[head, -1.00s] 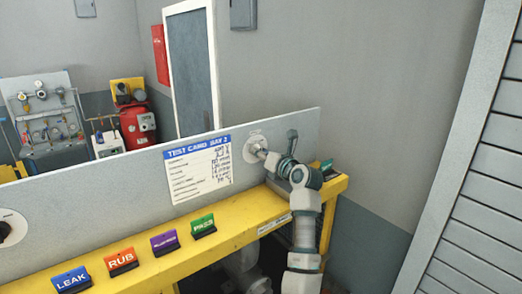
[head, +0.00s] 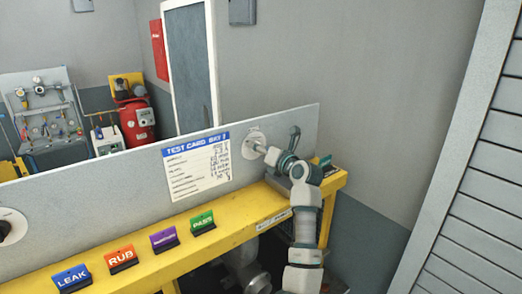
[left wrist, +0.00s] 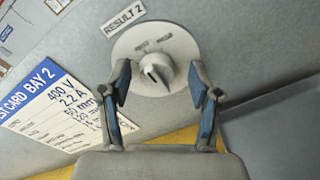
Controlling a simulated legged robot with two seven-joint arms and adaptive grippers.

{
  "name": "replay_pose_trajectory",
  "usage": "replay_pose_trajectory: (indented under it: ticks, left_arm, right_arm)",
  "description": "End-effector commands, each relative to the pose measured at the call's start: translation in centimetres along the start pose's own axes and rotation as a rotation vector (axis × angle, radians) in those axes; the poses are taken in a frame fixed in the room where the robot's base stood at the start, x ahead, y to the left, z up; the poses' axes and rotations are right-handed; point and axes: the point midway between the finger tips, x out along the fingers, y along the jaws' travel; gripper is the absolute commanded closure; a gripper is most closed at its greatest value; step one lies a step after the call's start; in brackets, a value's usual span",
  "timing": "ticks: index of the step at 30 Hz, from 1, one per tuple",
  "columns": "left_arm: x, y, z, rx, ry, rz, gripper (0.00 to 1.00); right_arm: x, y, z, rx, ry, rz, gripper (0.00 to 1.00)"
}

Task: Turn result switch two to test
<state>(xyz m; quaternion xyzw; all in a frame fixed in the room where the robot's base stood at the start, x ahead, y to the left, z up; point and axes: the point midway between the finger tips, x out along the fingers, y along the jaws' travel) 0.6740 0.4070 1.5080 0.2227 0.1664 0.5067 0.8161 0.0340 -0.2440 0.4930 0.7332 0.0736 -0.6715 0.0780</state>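The result switch two (left wrist: 155,73) is a pale knob on a round white dial plate (left wrist: 181,49) under a "RESULT 2" label (left wrist: 123,20). Two small position marks sit above the knob, too small to read. I cannot tell for sure which one the knob points to. In the head view the dial plate (head: 252,141) is near the right end of the grey panel. My left gripper (left wrist: 158,98) is open, one finger on each side of the knob, with visible gaps. It also shows in front of the dial in the head view (head: 270,156). My right gripper is not in view.
A white test card (head: 197,166) hangs left of the dial on the grey panel (head: 100,185). A yellow bench ledge (head: 225,236) below carries LEAK (head: 71,279), RUB (head: 121,260), purple and PASS tags. Another dial (head: 14,224) is at the far left.

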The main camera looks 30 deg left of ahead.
Motion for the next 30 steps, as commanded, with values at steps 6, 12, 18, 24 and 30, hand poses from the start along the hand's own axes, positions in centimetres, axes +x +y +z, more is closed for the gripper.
replay_pose_trajectory:
  ticks: [6,12,18,24,30]
  left_arm:
    - [-0.1,0.1,-0.1,-0.001,0.003,-0.001,0.37]
    - [-2.5,-0.2,-0.1,0.0,0.002,-0.003,0.37]
    - [-6.9,-0.2,-0.1,0.001,0.001,0.001,0.37]
    - [-10.5,-0.4,-0.1,0.003,0.002,0.001,0.37]
    - [-11.8,-0.4,-0.1,0.002,0.002,0.0,0.37]
  right_arm:
    - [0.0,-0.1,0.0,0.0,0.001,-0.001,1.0]
    - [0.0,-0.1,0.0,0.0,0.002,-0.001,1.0]
    - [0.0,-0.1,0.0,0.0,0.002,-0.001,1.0]
    - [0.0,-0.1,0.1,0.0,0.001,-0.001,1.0]
    - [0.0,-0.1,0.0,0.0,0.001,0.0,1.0]
